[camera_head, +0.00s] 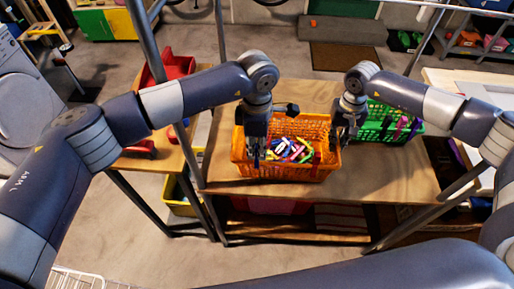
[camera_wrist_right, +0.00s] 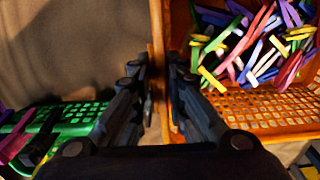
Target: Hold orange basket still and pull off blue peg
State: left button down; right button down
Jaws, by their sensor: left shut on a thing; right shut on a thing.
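The orange basket (camera_head: 300,174) stands on the wooden table and holds a pile of coloured pegs (camera_head: 290,150). My right gripper (camera_head: 337,143) is shut on the basket's right side wall. In the right wrist view its fingers (camera_wrist_right: 158,75) lie on both sides of the orange basket wall (camera_wrist_right: 157,30). My left gripper (camera_head: 257,157) points down at the left part of the basket, beside the pile. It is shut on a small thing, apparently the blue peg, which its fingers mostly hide. Other blue pegs are mixed in the pile.
A green basket (camera_head: 374,130) with dark and purple things stands just right of the orange basket, close to my right gripper. The front of the wooden table (camera_head: 340,188) is clear. Metal posts rise by the table. A red object (camera_head: 177,66) is on the left bench.

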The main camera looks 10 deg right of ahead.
pick_arm(q)
jog(key=shift+r, duration=3.2)
pick_arm(e)
jog(key=c, duration=1.5)
grip_release()
jog(key=shift+c, duration=0.2)
jog(key=shift+r, duration=0.1)
notch_tip(320, 180, up, 12)
jog(key=shift+s+f, duration=0.1)
jog(key=shift+f, duration=0.1)
